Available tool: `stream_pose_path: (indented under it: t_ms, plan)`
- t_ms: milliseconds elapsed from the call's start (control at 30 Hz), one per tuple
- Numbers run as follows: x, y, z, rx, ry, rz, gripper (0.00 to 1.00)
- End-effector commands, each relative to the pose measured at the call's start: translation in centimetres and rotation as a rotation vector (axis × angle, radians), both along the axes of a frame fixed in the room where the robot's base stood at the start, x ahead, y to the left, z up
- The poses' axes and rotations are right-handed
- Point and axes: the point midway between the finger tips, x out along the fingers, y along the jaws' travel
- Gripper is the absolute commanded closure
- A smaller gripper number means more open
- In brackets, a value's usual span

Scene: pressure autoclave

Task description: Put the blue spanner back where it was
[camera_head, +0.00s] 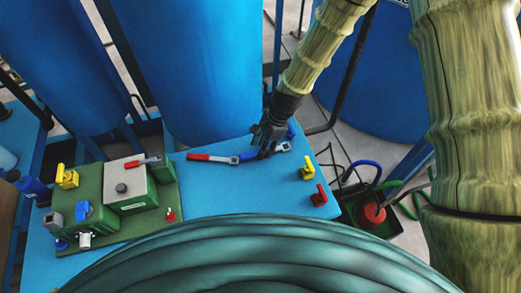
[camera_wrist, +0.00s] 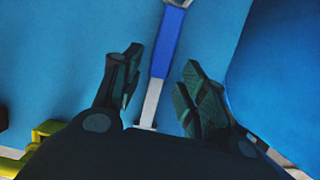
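The blue spanner (camera_head: 248,156) lies on the blue tabletop, partly hidden by my gripper in the head view. In the wrist view, the blue handle of the spanner (camera_wrist: 167,45) and its silver shaft run between my fingers. My gripper (camera_head: 266,151) points down over the spanner. In the wrist view my gripper (camera_wrist: 158,82) is open, with one finger on each side of the spanner and a visible gap to both. The lower end of the shaft is hidden behind the gripper body.
A red-handled tool (camera_head: 200,157) lies left of the blue spanner, almost in line with it. A yellow valve (camera_head: 307,171) and a red valve (camera_head: 319,195) stand at the table's right side. A green unit (camera_head: 125,190) stands left. A large blue tank (camera_head: 195,70) rises behind.

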Motion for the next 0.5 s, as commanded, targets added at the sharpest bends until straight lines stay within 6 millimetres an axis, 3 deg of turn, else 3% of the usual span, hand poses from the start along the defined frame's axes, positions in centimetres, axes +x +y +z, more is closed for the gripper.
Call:
stream_pose_path:
  t_ms: [500]
  plan:
    - [0.7,-2.0,6.2,0.0,-0.003,-0.002,0.58]
